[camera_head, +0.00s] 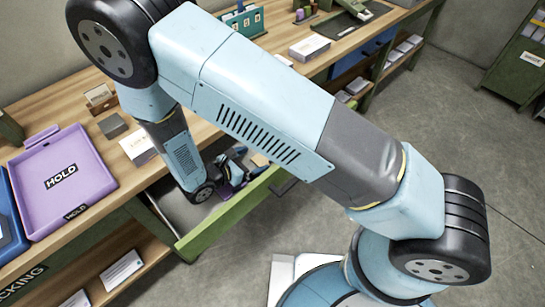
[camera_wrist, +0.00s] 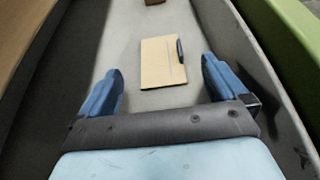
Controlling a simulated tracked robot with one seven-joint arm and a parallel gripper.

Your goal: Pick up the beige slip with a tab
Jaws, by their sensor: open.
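In the wrist view a flat beige slip (camera_wrist: 162,64) lies on the grey bottom of an open drawer (camera_wrist: 120,32). A small dark tab (camera_wrist: 180,50) stands at its right edge. My gripper (camera_wrist: 162,90) has its two blue fingers spread apart, one to each side of the slip's near end. Nothing is between the fingers in contact with them. In the head view my arm reaches down into the pulled-out drawer with the green front (camera_head: 235,215).
The drawer's side wall (camera_wrist: 255,75) rises close to the right finger. A small brown object (camera_wrist: 154,2) lies at the drawer's far end. On the wooden bench stand a purple HOLD tray (camera_head: 62,182), a white box (camera_head: 139,147) and a grey block (camera_head: 112,126).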

